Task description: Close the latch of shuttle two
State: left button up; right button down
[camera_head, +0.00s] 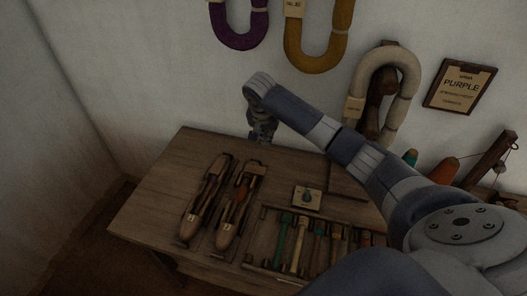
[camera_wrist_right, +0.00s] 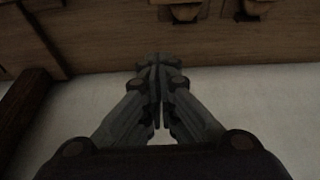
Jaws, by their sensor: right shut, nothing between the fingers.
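Two long wooden shuttles lie side by side on the table. The right one (camera_head: 228,228), taken as shuttle two, has a pale tag and a reddish bobbin in its slot. The left shuttle (camera_head: 193,214) also has a tag; the numbers are too small to read surely. The latch is too small and dark to tell whether it is open. My right gripper (camera_head: 262,136) is over the table's back edge, beyond the shuttles' far ends and apart from them. In the wrist view it (camera_wrist_right: 157,68) is shut and empty. My left gripper is not in view.
Yarn hanks (camera_head: 318,62) hang on the wall behind. The table's left part (camera_head: 155,200) is bare.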

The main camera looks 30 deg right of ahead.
aim_at(257, 171)
jog(key=x, duration=0.9)
jog(key=shift+b, duration=0.4)
jog(key=shift+s+f, duration=0.1)
jog(key=shift+f, duration=0.15)
jog(key=shift+s+a+p, duration=0.6)
jog(key=shift+s+a, duration=0.4)
jog(key=shift+a, duration=0.1)
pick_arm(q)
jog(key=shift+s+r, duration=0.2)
pick_arm(e)
jog(key=shift+s+a, duration=0.2)
jog(key=shift+a, duration=0.15)
pick_arm(q)
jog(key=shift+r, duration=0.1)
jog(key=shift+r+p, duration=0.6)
jog(key=shift+p, duration=0.15)
pick_arm(e)
jog(key=shift+s+m, duration=0.2)
jog(key=shift+m, duration=0.2)
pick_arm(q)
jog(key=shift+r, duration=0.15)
